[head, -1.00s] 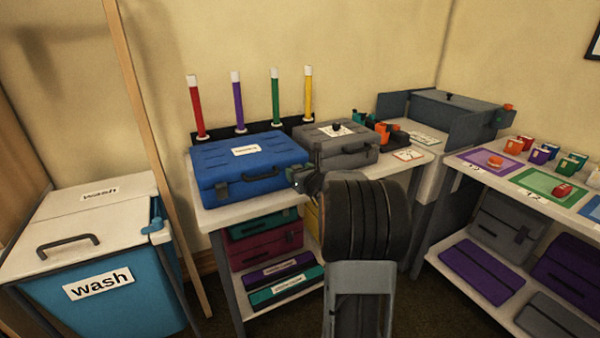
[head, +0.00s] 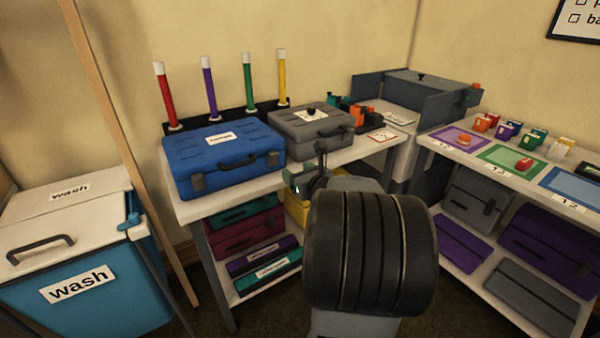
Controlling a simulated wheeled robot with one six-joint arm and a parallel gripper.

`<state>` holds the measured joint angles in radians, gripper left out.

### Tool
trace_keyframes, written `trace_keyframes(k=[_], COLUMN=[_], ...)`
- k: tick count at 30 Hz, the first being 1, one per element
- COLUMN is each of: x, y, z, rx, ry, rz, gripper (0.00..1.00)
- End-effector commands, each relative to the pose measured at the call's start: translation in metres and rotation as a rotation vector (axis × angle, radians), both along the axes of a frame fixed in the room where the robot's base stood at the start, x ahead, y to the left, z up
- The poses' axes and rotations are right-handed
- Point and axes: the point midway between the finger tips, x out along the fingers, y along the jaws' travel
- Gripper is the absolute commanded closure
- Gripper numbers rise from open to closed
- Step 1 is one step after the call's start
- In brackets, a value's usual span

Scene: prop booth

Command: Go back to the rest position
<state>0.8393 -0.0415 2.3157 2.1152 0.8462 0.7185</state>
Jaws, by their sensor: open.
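My gripper (head: 306,178) shows in the head view at the end of my arm, just in front of the table's front edge and below the grey case. Its dark jaws are small and partly hidden behind my arm's thick black joint. It is open, and I see nothing held in it. A blue case (head: 222,160) lies shut on the table to the left of my gripper. A grey case (head: 311,131) with a white label and a small dark knob on top lies behind my gripper.
The white table (head: 215,208) holds cases on its lower shelf. A blue wash bin (head: 110,290) stands at the left beside a wooden post (head: 120,140). A second table (head: 440,142) at the right carries coloured mats and small blocks. A grey box (head: 430,90) stands in the corner.

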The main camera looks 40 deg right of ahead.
Motion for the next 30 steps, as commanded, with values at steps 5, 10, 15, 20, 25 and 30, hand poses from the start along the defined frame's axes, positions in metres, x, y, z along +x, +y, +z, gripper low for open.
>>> trace_keyframes(k=[5,10,15,20,25,30], x=[-0.007,-0.007,-0.007,-0.007,-0.007,-0.014], y=[0.001,0.001,0.001,0.001,0.003,0.032], z=[0.001,0.001,0.001,0.001,0.0,-0.029], rx=[0.0,0.0,0.0,0.0,-0.057,-0.331], ry=[-0.001,0.0,0.0,0.0,0.012,0.174], rz=[0.0,0.001,0.001,0.001,0.016,0.234], gripper=[0.38,0.38,0.38,0.38,0.38,0.38])
